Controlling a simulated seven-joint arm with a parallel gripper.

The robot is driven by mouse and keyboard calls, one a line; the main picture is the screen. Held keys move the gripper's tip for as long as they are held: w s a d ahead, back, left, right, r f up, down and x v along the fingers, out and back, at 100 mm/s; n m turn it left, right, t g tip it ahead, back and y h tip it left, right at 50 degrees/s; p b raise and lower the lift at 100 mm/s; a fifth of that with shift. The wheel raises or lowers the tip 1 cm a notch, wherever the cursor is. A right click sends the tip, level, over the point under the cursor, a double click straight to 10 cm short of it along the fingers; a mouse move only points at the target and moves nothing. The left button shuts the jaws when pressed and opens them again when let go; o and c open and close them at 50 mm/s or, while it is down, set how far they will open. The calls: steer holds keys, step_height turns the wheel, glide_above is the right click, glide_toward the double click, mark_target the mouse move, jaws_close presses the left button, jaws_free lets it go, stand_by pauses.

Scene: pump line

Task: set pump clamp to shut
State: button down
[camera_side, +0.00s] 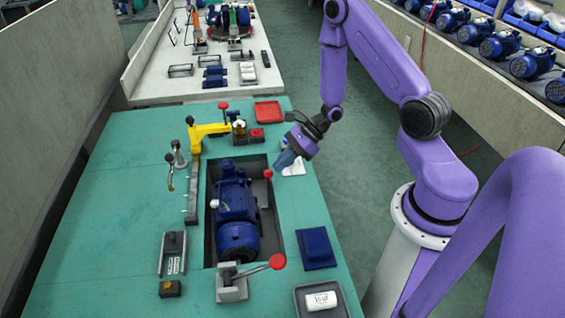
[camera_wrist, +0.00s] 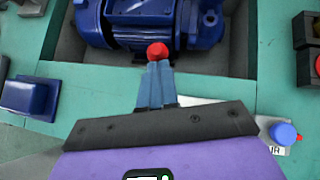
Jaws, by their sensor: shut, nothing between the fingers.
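The blue pump (camera_side: 236,215) lies in the recess of the green bench, and its body (camera_wrist: 140,22) fills the top of the wrist view. A red ball knob (camera_side: 268,173) stands at the right edge of the recess, by the pump. My gripper (camera_side: 283,162) is shut and empty, just above and right of this knob. In the wrist view the red knob (camera_wrist: 157,50) shows right at the tips of my closed fingers (camera_wrist: 155,68); I cannot tell whether they touch. The lever below the knob is hidden. A grey clamp (camera_side: 231,284) with a red-ball lever stands at the recess's front end.
A yellow clamp arm (camera_side: 208,131) stands behind the recess, near a red tray (camera_side: 269,111). A dark blue block (camera_side: 316,247) and a grey tray (camera_side: 320,300) with a white cylinder lie at right. Left of the recess stands a metal post (camera_side: 177,156).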

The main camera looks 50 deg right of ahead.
steer(key=shift+w+a, duration=1.4)
